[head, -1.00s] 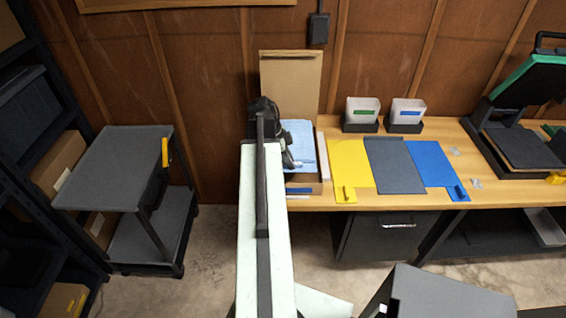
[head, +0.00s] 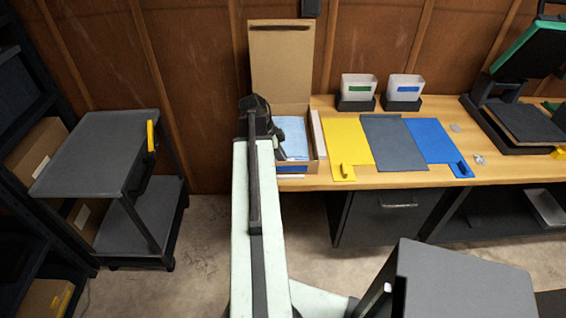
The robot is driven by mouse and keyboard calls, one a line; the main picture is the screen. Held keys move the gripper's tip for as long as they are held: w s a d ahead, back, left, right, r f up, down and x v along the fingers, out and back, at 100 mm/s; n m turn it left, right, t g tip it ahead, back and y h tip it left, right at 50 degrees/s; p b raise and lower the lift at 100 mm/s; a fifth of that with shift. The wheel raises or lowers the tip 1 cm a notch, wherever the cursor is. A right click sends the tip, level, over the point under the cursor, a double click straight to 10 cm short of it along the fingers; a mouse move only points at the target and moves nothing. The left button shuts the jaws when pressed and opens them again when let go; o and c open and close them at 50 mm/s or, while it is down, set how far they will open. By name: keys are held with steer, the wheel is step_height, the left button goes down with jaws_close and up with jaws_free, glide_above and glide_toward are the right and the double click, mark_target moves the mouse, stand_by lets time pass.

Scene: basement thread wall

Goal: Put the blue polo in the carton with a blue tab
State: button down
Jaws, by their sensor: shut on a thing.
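The carton (head: 313,168) stands open at the left end of the workbench, its cardboard lid (head: 281,65) raised against the wall. A blue tab (head: 292,169) shows on its front. The light blue polo (head: 294,140), a folded flat piece, lies within the carton's walls. My gripper (head: 281,138) is at the polo's left side, over the carton, and is shut on the polo. My arm hides the carton's left part, and the fingertips are mostly hidden. I cannot tell whether the polo rests on the carton's floor.
Yellow (head: 346,140), grey (head: 394,141) and blue (head: 432,140) mats lie right of the carton. Two white bins (head: 358,86) (head: 404,88) stand behind them. A heat press (head: 519,120) is at far right. A grey cart (head: 95,150) stands left.

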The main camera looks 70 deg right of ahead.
steer(key=shift+f, duration=0.15)
steer(key=c, duration=1.4)
jaws_free()
steer(key=p+v, duration=1.1)
steer(key=v, duration=0.1)
steer(key=shift+r, duration=0.2)
